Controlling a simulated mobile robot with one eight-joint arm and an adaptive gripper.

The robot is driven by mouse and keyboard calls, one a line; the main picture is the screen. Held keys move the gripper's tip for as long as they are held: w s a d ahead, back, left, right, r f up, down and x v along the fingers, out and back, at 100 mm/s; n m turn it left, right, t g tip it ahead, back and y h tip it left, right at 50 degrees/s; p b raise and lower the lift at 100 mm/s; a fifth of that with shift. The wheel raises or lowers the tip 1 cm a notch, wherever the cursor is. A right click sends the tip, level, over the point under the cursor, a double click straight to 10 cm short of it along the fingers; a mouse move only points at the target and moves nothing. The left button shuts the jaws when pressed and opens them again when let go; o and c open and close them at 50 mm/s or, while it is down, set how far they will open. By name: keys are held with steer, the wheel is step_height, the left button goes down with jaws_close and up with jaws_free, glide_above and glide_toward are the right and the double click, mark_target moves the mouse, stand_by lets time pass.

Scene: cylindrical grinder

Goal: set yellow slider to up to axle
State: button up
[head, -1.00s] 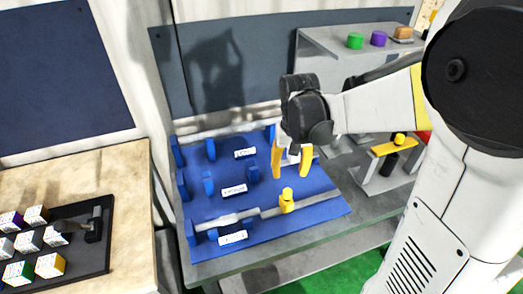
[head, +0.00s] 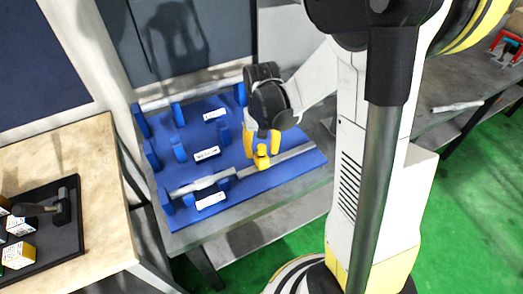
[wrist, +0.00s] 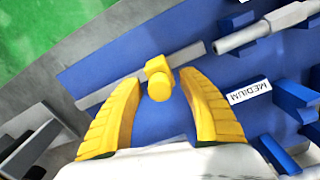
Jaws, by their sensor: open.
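The yellow slider (head: 262,158) sits on a grey rail (head: 296,153) on the blue board, near its front edge. In the wrist view the slider (wrist: 159,80) stands around the middle of the rail (wrist: 187,55). A grey axle (head: 190,186) lies in blue holders left of the rail, also seen in the wrist view (wrist: 262,28). The slider is apart from the axle's end. My gripper (head: 262,143) is open, with its yellow fingers pointing down at the slider. In the wrist view the slider shows between the fingertips; I cannot tell whether they touch it.
The blue board (head: 225,201) carries more blue holders, white labels including MEDIUM (wrist: 250,90), and another grey rod (head: 190,94) at the back. A wooden table (head: 90,150) with a black tray (head: 72,238) stands left. Green floor (head: 470,190) is open at right.

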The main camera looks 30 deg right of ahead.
jaws_close()
steer(key=a, duration=0.7)
steer(key=shift+w+a, duration=0.15)
jaws_free()
steer(key=shift+a, duration=0.2)
steer(key=shift+d, duration=0.1)
steer(key=shift+r, duration=0.15)
